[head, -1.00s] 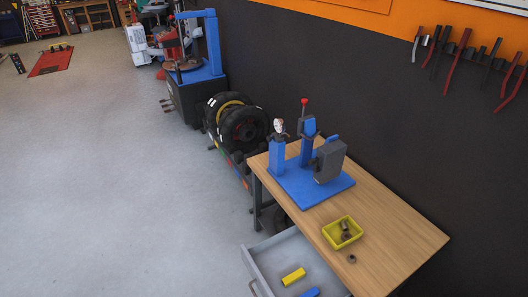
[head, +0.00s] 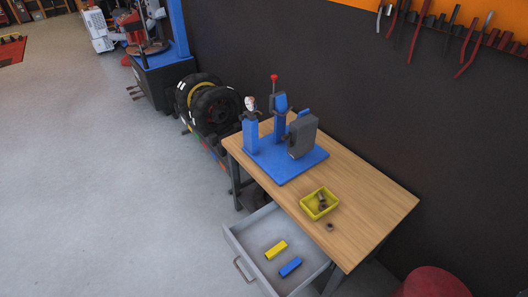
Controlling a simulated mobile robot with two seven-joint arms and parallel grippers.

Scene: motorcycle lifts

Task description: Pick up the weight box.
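A small open yellow box (head: 304,207), which fits the weight box, stands on the wooden workbench (head: 372,199) near its front edge. A few dark grey-brown pieces lie inside it. One similar small piece (head: 329,227) lies on the bench top just in front of the box. Neither of my grippers shows in the head view, so nothing is seen touching the box.
A blue machine (head: 284,160) stands on the bench behind the box. The drawer (head: 243,255) below is pulled open, with a yellow block (head: 276,251) and a blue block (head: 290,267). A red round object (head: 435,284) is at bottom right. The floor at left is clear.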

